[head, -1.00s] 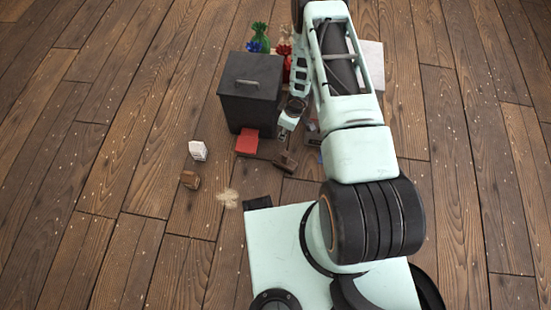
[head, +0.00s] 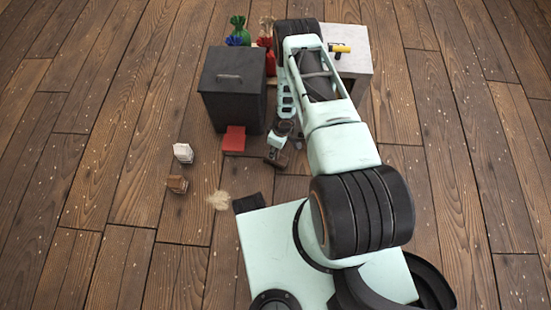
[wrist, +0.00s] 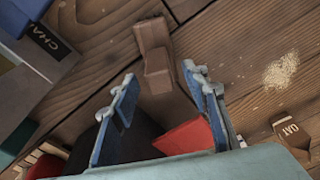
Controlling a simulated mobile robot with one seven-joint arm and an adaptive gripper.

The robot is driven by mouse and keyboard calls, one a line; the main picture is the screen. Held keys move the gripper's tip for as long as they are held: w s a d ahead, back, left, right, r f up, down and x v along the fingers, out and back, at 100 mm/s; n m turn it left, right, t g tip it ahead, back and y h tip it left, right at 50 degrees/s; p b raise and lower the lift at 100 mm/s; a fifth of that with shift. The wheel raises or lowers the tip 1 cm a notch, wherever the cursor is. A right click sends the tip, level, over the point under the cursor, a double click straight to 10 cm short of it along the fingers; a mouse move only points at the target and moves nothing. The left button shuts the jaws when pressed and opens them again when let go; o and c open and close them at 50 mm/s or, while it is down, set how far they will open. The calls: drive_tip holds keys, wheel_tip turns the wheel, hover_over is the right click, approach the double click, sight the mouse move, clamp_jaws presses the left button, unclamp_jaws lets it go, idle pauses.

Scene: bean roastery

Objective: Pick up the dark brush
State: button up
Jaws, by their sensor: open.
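A dark brown two-part piece, seemingly the brush (wrist: 157,78), lies on the plank floor. In the wrist view it shows just beyond and between my fingertips. In the head view the brush (head: 274,162) is partly covered by my gripper (head: 277,146). In the wrist view my gripper (wrist: 161,78) is open, its blue fingers apart with nothing held between them. I cannot tell the exact height of the fingertips above the brush.
A red block (head: 233,139) lies close by, before a black bin (head: 228,97). A white carton (head: 183,153), a brown carton (head: 177,184) and a spilled pale heap (head: 219,200) are to the left. A white table (head: 358,68) carries a yellow-handled thing (head: 340,48).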

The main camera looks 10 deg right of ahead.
drive_tip(key=shift+w+f, duration=0.1)
drive_tip(key=shift+f, duration=0.6)
clamp_jaws()
